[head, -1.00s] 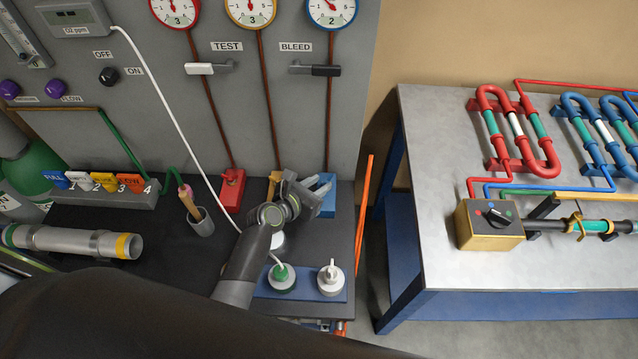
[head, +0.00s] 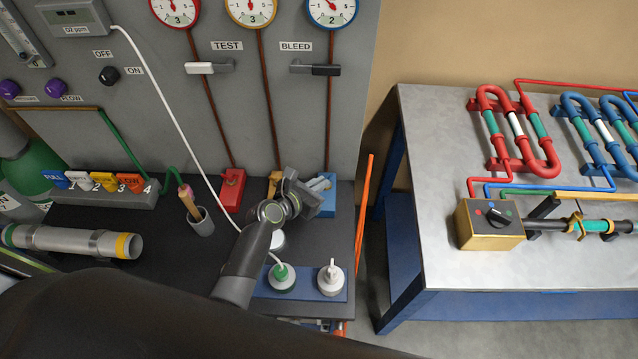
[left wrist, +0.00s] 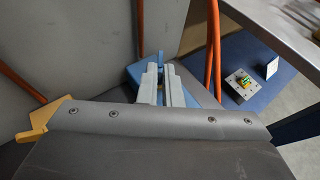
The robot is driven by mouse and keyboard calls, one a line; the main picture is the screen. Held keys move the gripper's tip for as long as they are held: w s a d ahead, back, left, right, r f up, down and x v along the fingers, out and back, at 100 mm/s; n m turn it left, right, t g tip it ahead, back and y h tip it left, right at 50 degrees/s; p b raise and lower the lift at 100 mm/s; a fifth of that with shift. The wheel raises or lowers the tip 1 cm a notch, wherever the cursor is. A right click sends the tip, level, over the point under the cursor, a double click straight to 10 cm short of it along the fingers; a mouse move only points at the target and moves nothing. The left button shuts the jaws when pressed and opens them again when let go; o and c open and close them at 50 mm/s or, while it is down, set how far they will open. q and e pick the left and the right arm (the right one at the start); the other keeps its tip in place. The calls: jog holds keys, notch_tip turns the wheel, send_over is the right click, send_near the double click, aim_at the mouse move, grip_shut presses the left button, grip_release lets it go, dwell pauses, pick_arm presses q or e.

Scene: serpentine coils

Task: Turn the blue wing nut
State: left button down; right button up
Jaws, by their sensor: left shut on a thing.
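The blue block (head: 328,204) stands on the dark bench at the foot of the right-hand gauge's pipe. My left gripper (head: 321,185) reaches over it from the left, and its body covers part of the block. In the left wrist view the two pale fingers (left wrist: 163,82) are close together over the blue block (left wrist: 134,72), shut on the blue wing nut. Only a small blue bit of the wing nut (left wrist: 161,57) shows between the fingertips; the rest is hidden. My right gripper is not in view.
A red block (head: 231,190) and a yellow part (head: 275,178) stand left of the gripper. A blue tray (head: 305,285) with two round fittings lies in front. An orange pipe (head: 364,215) rises beside the bench's right edge. A grey table (head: 440,170) stands further right.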

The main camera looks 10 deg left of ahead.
pick_arm(q)
jog(key=m+g+h, duration=0.1)
jog(key=m+h+b, duration=0.1)
jog(key=a+m+g+h+b, duration=0.1)
jog(key=shift+w+f+m+g+h, duration=0.1)
jog(key=shift+w+m+g+h, duration=0.2)
jog(key=shift+w+m, duration=0.1)
jog(key=shift+w+a+m+g+h+b, duration=0.15)
jog(key=shift+w+m+g+h+b, duration=0.05)
jog(key=shift+m+g+h+b, duration=0.6)
jog(key=shift+w+a+m+g+h+b, duration=0.1)
jog(key=shift+w+m+g+h+b, duration=0.1)
jog(key=shift+m+g+h+b, duration=0.55)
jog(key=shift+m+p, duration=0.3)
jog(key=shift+m, duration=0.05)
jog(key=c, duration=1.6)
grip_release()
jog(key=shift+y, duration=0.25)
notch_tip(320, 180, up, 10)
